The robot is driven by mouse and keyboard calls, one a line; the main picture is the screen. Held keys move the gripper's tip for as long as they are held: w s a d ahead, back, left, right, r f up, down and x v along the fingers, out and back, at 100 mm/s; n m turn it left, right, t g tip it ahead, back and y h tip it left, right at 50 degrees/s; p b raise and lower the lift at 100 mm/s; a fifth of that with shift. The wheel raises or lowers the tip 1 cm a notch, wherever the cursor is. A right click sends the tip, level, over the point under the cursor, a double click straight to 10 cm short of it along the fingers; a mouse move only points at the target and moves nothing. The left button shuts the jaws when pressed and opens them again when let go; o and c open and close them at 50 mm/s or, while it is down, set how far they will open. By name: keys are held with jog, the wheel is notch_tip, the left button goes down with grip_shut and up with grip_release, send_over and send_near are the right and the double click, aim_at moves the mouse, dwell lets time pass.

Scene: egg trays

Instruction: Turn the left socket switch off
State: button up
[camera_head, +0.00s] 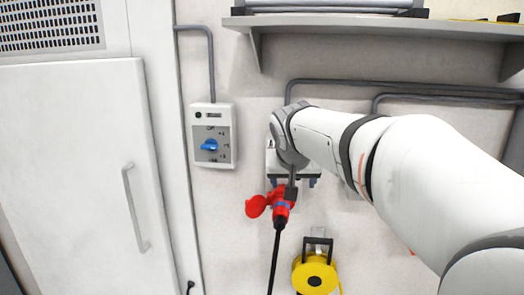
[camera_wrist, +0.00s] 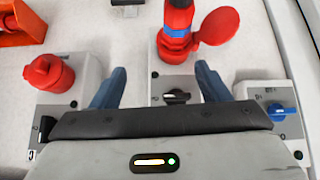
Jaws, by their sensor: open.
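The left socket, a pale grey box (camera_wrist: 157,88) with a red plug and blue ring (camera_wrist: 174,32) in it, lies between and beyond my fingers in the wrist view. Its black rotary switch (camera_wrist: 176,97) sits between the two blue fingers, its handle lying roughly sideways in the picture. My gripper (camera_wrist: 160,70) is open and empty; I cannot tell whether a finger touches the switch. In the head view, my gripper (camera_head: 293,182) is in front of this socket and hides its box and switch; the red plug (camera_head: 281,207) and its black cable show below.
A second socket with a red cap (camera_wrist: 48,73) is at the wrist view's left; my arm hides it in the head view. A box with a blue knob (camera_head: 208,146) hangs left of my gripper. A yellow cable reel (camera_head: 315,277) is below, a shelf (camera_head: 380,27) above.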

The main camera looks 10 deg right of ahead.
jog(key=w+a+r+t, duration=0.1)
jog(key=w+r, duration=0.5)
jog(key=shift+m+t, duration=0.3)
jog(key=p+x, duration=0.2)
jog(key=x, duration=0.5)
jog(key=shift+w+f, duration=0.2)
jog(key=shift+w, duration=0.1)
jog(key=c, duration=1)
jog(key=shift+a, duration=0.1)
